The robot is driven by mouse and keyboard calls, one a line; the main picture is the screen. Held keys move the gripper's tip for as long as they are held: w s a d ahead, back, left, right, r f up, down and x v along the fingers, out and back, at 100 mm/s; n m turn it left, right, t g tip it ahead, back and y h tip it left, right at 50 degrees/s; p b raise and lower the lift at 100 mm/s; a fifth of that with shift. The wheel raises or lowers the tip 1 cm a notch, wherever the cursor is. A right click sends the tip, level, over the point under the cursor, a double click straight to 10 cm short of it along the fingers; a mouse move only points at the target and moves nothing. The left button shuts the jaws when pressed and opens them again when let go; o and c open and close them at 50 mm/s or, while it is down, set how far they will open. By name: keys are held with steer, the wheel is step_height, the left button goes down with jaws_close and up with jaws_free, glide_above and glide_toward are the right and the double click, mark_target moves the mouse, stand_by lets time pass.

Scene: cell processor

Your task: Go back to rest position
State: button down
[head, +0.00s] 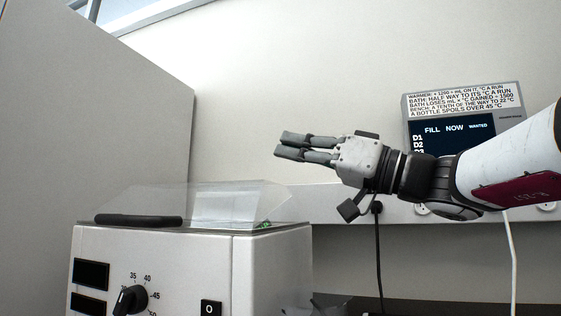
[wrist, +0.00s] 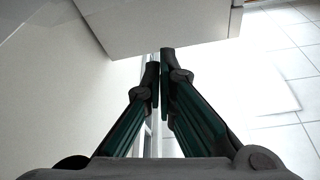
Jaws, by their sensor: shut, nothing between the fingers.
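My gripper (head: 281,145) is in the middle of the head view, raised in the air and pointing left. It is above and to the right of the white bench machine and touches nothing that I can see. Its two fingers lie close together with nothing between them. In the wrist view my gripper (wrist: 160,62) shows its fingertips near each other, with a pale panel (wrist: 150,22) beyond them and floor tiles to the right. My arm comes in from the right edge of the head view.
The white machine (head: 165,250) has a dial (head: 131,299), a switch (head: 211,309) and a clear lid (head: 170,203) with a black handle (head: 138,220). A display panel (head: 437,140) is behind my arm. A grey partition (head: 90,110) stands left. Cables hang from the wall strip.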

steer(key=v, duration=0.7)
steer(key=shift+d, duration=0.25)
steer(key=shift+w+f, duration=0.1)
steer(key=shift+f, duration=0.05)
